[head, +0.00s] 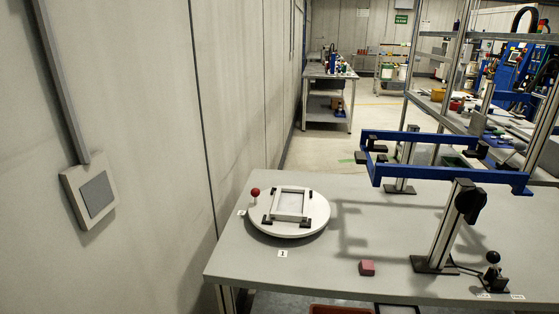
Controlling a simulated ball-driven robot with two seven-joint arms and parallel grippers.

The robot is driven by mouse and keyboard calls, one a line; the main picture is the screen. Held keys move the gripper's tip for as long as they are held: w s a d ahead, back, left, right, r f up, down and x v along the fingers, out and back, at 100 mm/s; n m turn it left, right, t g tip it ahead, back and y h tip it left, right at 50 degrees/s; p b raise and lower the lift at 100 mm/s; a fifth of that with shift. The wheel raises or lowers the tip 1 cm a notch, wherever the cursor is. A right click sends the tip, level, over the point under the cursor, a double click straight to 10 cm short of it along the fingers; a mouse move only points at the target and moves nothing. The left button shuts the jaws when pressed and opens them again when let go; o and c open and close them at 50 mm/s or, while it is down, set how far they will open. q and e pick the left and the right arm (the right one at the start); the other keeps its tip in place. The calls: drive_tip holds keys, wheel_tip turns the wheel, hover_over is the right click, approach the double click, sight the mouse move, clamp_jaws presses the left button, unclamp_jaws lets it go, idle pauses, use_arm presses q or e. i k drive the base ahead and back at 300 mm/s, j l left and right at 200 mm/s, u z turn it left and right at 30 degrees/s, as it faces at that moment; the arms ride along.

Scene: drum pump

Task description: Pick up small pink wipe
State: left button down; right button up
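The small pink wipe (367,268) is a small pink block-like piece lying on the grey table (350,210), near its front edge. It lies to the left of the foot of a metal post. Neither of my grippers shows in the head view.
A round white turntable (288,228) with a frame and a red knob (255,192) stands to the left. A blue frame (450,172) on metal posts (448,225) overhangs the right side. A black ball-topped lever (493,262) stands at the right. The table around the wipe is clear.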

sight(366, 267)
drive_tip(key=i+l, duration=0.1)
drive_tip(key=l, duration=0.7)
drive_tip(key=l+u, duration=0.15)
drive_tip(key=l, duration=0.65)
drive_tip(key=i, duration=0.05)
